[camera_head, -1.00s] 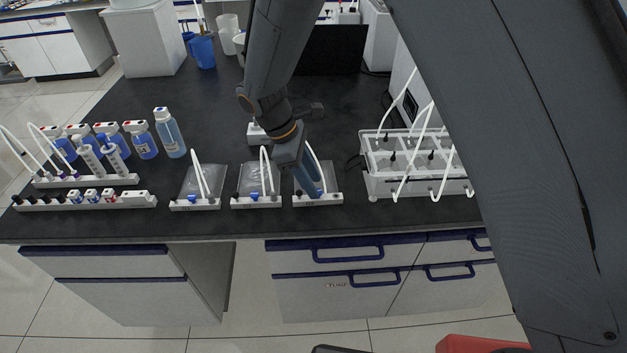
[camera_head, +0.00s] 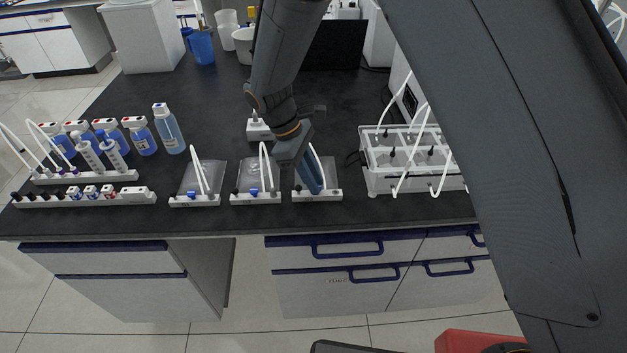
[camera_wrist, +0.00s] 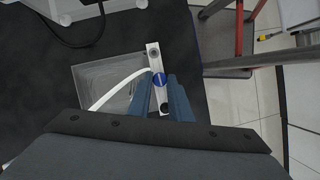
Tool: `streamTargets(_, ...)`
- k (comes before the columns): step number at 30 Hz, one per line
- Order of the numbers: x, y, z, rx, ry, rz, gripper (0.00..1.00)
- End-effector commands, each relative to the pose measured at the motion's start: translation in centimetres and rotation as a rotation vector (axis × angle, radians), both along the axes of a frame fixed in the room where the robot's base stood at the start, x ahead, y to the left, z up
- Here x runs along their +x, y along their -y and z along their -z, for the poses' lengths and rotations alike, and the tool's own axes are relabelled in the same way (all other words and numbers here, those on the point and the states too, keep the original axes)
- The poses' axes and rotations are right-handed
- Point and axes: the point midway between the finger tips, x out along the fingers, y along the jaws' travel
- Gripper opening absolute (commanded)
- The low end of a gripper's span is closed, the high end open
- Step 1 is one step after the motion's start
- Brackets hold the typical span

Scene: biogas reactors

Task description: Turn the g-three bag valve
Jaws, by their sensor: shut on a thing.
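Three clear bags stand in a row on white bases near the front edge of the dark bench. My gripper (camera_head: 316,190) is at the rightmost bag (camera_head: 328,168), low over its white base (camera_head: 331,195). In the wrist view this bag (camera_wrist: 105,82) lies left of its white base strip (camera_wrist: 153,53), with a white tube running across it. The round blue valve (camera_wrist: 158,79) sits on the strip, between the tips of my blue fingers (camera_wrist: 160,85). My gripper is shut on it. In the head view my fingers hide this valve.
The middle bag (camera_head: 251,175) stands close to the left of my gripper, with the left bag (camera_head: 200,178) beyond it. A white rack with tubes (camera_head: 375,185) stands to the right. Bottles and syringes fill the bench's left side. The bench's front edge is close.

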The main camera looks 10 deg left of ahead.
Motion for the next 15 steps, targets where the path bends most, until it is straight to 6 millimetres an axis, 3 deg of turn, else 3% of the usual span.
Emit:
streamTargets(8, 0.04, 0.02, -0.04, -0.001, 0.000, 0.029, 0.00)
streamTargets(9, 0.04, 0.02, -0.05, 0.000, 0.000, 0.029, 0.20)
streamTargets(12, 0.04, 0.01, -0.04, 0.000, 0.000, 0.029, 0.37)
streamTargets(15, 0.04, 0.01, -0.04, 0.000, 0.000, 0.028, 0.37)
